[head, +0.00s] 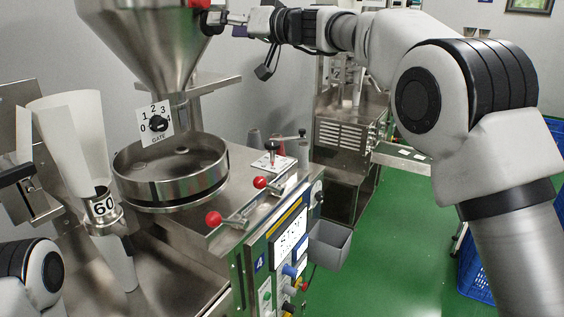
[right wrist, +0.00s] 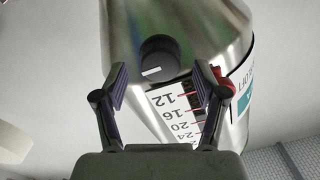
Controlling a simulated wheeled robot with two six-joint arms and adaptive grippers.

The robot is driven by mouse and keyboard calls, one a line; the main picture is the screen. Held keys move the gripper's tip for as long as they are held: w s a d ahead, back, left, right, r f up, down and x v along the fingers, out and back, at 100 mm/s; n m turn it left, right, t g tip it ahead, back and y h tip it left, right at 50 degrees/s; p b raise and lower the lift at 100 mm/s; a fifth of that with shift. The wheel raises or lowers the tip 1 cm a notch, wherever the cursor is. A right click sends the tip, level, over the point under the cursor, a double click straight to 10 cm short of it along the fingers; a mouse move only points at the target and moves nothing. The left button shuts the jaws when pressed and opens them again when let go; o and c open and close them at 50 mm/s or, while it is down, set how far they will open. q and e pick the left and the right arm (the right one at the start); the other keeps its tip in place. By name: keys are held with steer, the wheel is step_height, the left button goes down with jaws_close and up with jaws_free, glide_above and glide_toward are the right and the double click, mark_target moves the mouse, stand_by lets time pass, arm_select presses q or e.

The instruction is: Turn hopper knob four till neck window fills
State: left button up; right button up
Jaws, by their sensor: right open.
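The steel hopper (head: 150,35) is a cone at the top left of the head view. Below it, a white gate plate (head: 145,130) numbered 0 to 4 carries a black gate knob (head: 158,123). The neck (head: 181,112) is beside the plate; I cannot make out its fill. My right gripper (head: 222,19) is at the hopper's right side. In the right wrist view it is open (right wrist: 160,85), its fingers either side of a black knob (right wrist: 158,57) with a white mark, not closed on it. A number scale (right wrist: 180,110) lies below that knob. My left gripper is out of view.
A round steel pan (head: 170,175) sits under the hopper. Red-ball levers (head: 213,219) and a control panel (head: 290,240) are in front.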

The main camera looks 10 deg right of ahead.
steer(key=x, duration=0.3)
steer(key=shift+w+r+n+p, duration=0.15)
steer(key=shift+n+p, duration=0.15)
steer(key=shift+n, duration=0.1)
steer(key=n+p, duration=0.1)
steer(key=n, duration=0.1)
steer(key=shift+n, duration=0.3)
steer(key=n+p, duration=0.2)
steer(key=n, duration=0.1)
steer(key=shift+r+p, duration=0.2)
steer(key=shift+p, duration=0.1)
steer(key=s+d+f+b, duration=0.1)
steer(key=b, duration=0.2)
steer(key=shift+s+d+f+n, duration=0.3)
steer(key=shift+n, duration=0.1)
steer(key=b+v, duration=0.4)
steer(key=v, duration=0.2)
steer(key=w+d+f+m+g+h+p, duration=0.1)
steer(key=d+f+m+g+h, duration=0.1)
steer(key=f, duration=1.5)
steer(key=w+d+f+m+g+h+p, duration=0.1)
steer(key=d+f+m+h, duration=0.4)
steer(key=f, duration=1.2)
steer(key=shift+d+f+m+g+h, duration=0.3)
steer(key=shift+m+g+h, duration=0.1)
steer(key=shift+h, duration=0.2)
